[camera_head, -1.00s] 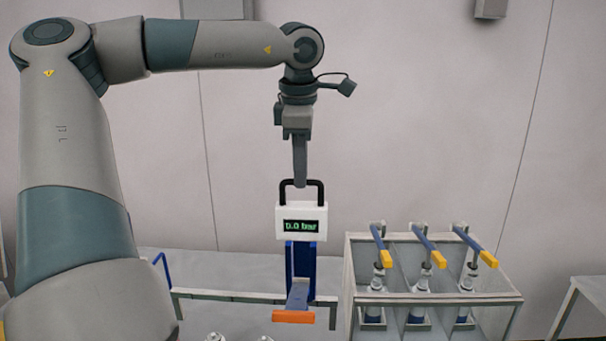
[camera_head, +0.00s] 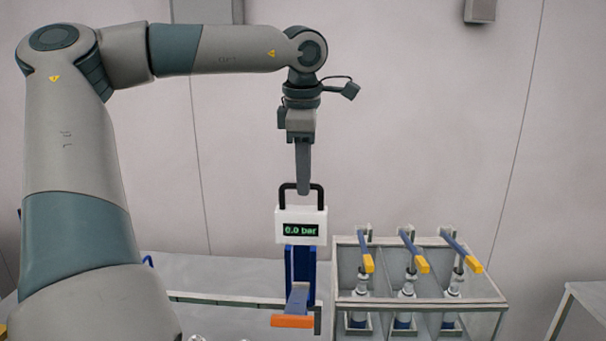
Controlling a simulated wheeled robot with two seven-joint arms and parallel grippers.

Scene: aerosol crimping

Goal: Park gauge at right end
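The gauge (camera_head: 301,214) is a white box with a black handle and a green display reading "0.0 bar". It hangs upright below my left gripper (camera_head: 303,190). The gripper's fingers are at the black handle (camera_head: 285,196) and appear shut on it. Behind and below the gauge is a blue upright (camera_head: 311,272) with a grey lever ending in an orange grip (camera_head: 291,321). Whether the gauge touches the blue upright cannot be told. My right gripper is not in view.
A clear-walled rack (camera_head: 480,289) at the right has several compartments holding bottles, with blue levers and yellow tips above. A grey table (camera_head: 200,271) runs behind my arm. Another table (camera_head: 585,300) stands at the far right edge.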

